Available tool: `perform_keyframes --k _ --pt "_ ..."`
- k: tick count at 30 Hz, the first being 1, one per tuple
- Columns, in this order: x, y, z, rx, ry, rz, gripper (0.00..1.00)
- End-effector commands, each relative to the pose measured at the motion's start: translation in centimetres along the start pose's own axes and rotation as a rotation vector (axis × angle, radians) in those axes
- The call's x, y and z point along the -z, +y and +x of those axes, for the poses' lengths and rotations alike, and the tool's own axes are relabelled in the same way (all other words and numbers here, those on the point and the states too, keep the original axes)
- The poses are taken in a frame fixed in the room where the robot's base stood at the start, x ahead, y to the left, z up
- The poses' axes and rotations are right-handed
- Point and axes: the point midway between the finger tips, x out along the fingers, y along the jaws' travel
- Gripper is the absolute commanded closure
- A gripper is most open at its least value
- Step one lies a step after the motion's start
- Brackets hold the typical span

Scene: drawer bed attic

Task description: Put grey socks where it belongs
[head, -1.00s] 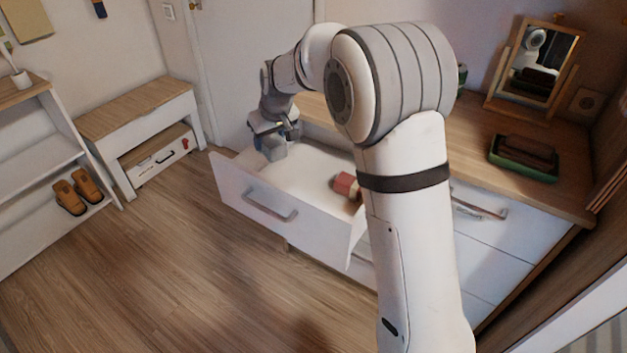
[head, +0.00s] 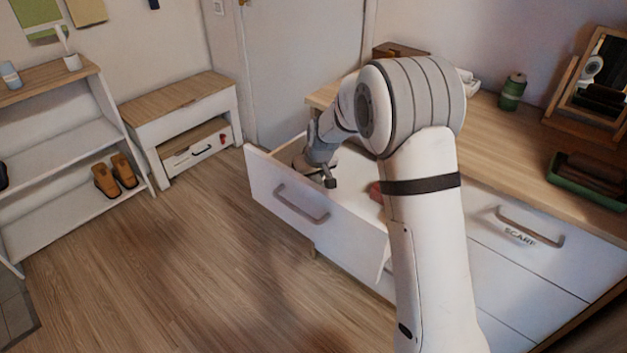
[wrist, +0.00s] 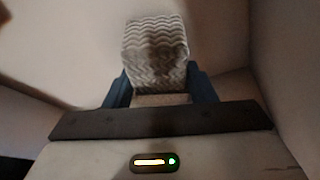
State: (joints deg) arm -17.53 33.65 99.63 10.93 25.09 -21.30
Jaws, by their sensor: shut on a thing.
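The grey socks (wrist: 155,45), a bundle with a wavy light-and-dark knit, are held between the two blue fingers of my gripper (wrist: 160,82) in the wrist view. In the head view my gripper (head: 326,180) is down inside the open white drawer (head: 300,207), near its left end. I cannot make out the socks clearly there. A red item (head: 376,190) lies in the same drawer to the right, partly hidden by my arm. Whether the socks touch the drawer floor cannot be told.
The dresser top (head: 478,130) carries a green jar (head: 512,92), a mirror (head: 597,85) and a green tray (head: 590,196). A closed drawer (head: 545,262) reads "SCARF". A bench (head: 180,100) and a shelf (head: 65,145) with orange shoes stand left. The floor between is clear.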

Motion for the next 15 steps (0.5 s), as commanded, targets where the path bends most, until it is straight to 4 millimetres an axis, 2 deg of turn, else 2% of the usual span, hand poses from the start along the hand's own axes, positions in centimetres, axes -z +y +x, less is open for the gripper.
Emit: perform_keyframes --k 2,11,12,15 --pt "-0.32 0.02 0.71 0.0 -0.001 0.001 0.72" --pt "-0.4 0.05 0.93 0.0 0.0 0.001 0.72" --pt "-0.38 0.06 0.88 0.0 0.0 0.001 0.48" --pt "-0.36 0.07 0.82 0.0 0.0 0.001 0.4"
